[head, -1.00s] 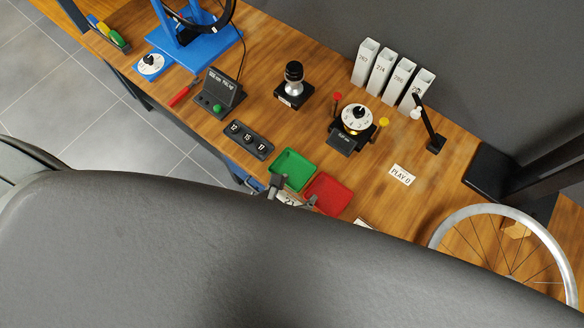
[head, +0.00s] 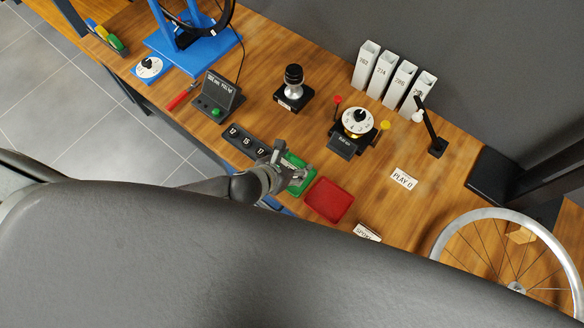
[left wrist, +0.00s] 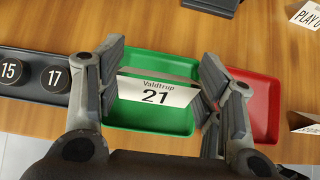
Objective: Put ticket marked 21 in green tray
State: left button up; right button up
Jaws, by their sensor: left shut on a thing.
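The ticket marked 21 (left wrist: 155,91), a white card that also reads "Valdtrup", is held between the fingers of my left gripper (left wrist: 158,88). In the left wrist view it is in front of the green tray (left wrist: 150,121); I cannot tell whether it touches the tray floor. In the head view my left gripper (head: 287,162) covers much of the green tray (head: 300,184), and the ticket is hidden there. The red tray (head: 329,200) is just right of the green one. My right gripper is in neither view.
A black block with sockets 12, 15 and 17 (head: 244,140) lies left of the green tray. A dial device (head: 357,122), a "PLAY 0" card (head: 403,178) and another card (head: 367,231) stand nearby. A wheel (head: 512,262) is at the lower right.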

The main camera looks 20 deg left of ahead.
pick_arm(q)
notch_tip(320, 180, down, 3)
jog(key=shift+f, duration=0.1)
jog(key=o, duration=0.4)
dwell(0.3)
jog(key=shift+s+r, duration=0.25)
jog(key=shift+r, duration=0.05)
jog(key=p+v, duration=0.1)
jog(key=v, duration=1)
jog(key=shift+s+a+r, duration=0.1)
jog(key=shift+a, duration=0.05)
